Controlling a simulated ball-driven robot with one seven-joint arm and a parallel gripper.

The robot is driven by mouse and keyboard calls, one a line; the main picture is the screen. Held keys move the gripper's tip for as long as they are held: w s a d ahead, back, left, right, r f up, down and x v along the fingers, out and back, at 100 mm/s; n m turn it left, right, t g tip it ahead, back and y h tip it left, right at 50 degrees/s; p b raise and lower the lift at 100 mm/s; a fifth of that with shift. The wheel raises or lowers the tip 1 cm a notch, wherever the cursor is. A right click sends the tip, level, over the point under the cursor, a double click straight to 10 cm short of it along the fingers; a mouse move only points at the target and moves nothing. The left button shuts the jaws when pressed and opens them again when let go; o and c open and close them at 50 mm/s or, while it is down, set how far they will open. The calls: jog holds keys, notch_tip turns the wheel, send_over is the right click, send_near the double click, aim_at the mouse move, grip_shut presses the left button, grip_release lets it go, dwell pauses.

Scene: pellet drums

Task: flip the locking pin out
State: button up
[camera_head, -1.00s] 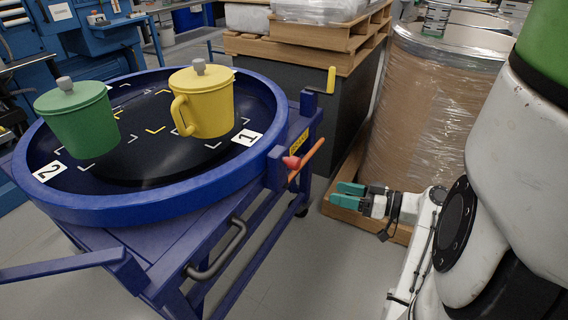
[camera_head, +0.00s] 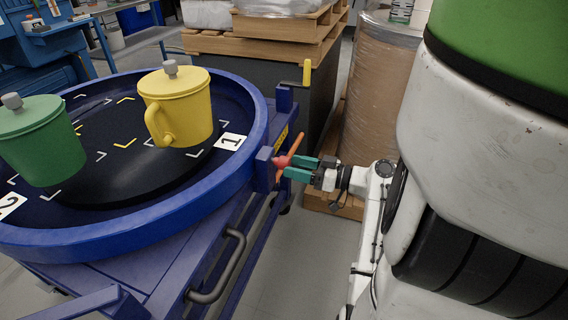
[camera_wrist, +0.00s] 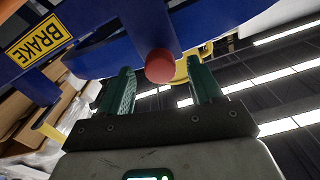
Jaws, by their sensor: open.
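The red round knob (camera_head: 281,162), which looks like the locking pin's end, sticks out from the side of the blue turntable cart. In the wrist view the red knob (camera_wrist: 160,66) shows end-on between the fingertips. My gripper (camera_head: 291,167) has its two teal fingers apart, pointing left at the knob, with the tips beside it. Whether they touch it I cannot tell. The gripper's fingers also show in the wrist view (camera_wrist: 160,75), empty in the gap nearest the palm. The pin's shaft behind the knob is hidden.
An orange lever (camera_head: 297,144) slants close by the knob and fingers. A yellow BRAKE label (camera_wrist: 38,40) is on the blue frame. A yellow lidded mug (camera_head: 182,108) and a green one (camera_head: 40,145) stand on the turntable (camera_head: 130,235). A wrapped drum (camera_head: 380,90) stands behind my arm.

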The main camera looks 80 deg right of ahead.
aim_at(289, 165)
jog(key=shift+x, duration=1.9)
jog(key=shift+c, duration=0.2)
grip_shut()
